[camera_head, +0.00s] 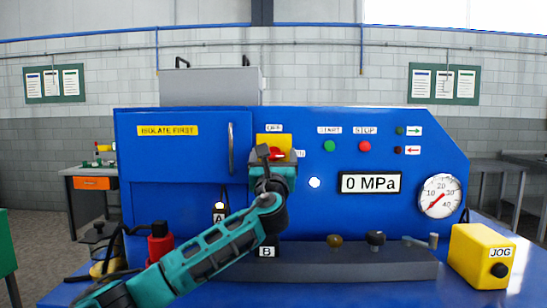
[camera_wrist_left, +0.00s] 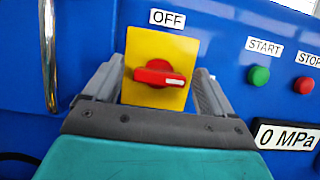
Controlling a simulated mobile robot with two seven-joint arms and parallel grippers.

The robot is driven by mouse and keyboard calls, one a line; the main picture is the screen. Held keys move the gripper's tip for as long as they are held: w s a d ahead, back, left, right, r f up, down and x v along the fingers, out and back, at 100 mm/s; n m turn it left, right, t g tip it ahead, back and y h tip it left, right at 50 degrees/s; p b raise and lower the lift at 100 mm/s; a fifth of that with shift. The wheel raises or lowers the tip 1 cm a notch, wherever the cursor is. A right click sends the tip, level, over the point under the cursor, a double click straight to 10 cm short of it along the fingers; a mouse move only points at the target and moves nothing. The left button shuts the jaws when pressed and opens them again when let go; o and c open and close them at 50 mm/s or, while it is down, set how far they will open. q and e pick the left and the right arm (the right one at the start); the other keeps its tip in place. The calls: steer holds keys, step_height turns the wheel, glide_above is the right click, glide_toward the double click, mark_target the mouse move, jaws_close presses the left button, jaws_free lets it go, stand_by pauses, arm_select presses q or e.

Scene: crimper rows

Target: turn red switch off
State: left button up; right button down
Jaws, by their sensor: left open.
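The red switch (camera_head: 277,153) sits on a yellow plate (camera_head: 274,140) on the blue machine front. In the left wrist view, the red switch (camera_wrist_left: 160,74) lies roughly horizontal, with its white mark at the right end. The yellow plate (camera_wrist_left: 150,45) has an OFF label (camera_wrist_left: 167,18) above it. My left gripper (camera_head: 273,158) is in front of the switch and partly hides it in the head view. In the left wrist view my left gripper (camera_wrist_left: 159,84) is open, with one finger on each side of the switch. Contact cannot be told. My right gripper is not in view.
Right of the switch are a green START button (camera_head: 329,146), a red STOP button (camera_head: 364,146), a 0 MPa display (camera_head: 370,183) and a gauge (camera_head: 439,195). A vertical door handle (camera_head: 231,148) stands close on the left. A yellow JOG box (camera_head: 482,256) is at front right.

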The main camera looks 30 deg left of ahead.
arm_select(q)
steer(key=shift+c, duration=0.2)
steer(key=c, duration=1)
steer(key=shift+n, duration=0.4)
steer(key=n+g+y, duration=0.1)
steer(key=n, duration=0.1)
steer(key=n+g+y+b, duration=0.1)
steer(key=n, duration=0.2)
steer(key=shift+w+d+n, duration=0.1)
steer(key=shift+n, duration=0.2)
steer(key=n+g+y, duration=0.1)
steer(key=n, duration=0.2)
steer(key=n+g+y, duration=0.1)
steer(key=n, duration=0.2)
steer(key=shift+g, duration=0.4)
steer(key=n+g, duration=0.1)
steer(key=n, duration=0.1)
steer(key=n+g+p, duration=0.1)
steer(key=n, duration=0.2)
steer(key=shift+r, duration=0.15)
steer(key=shift+n+g+h+p, duration=0.3)
steer(key=shift+n+g+p, duration=0.15)
steer(key=shift+n, duration=0.75)
steer(key=shift+n+g+h+p, duration=0.35)
steer(key=shift+n+p, duration=0.1)
steer(key=shift+n, duration=0.75)
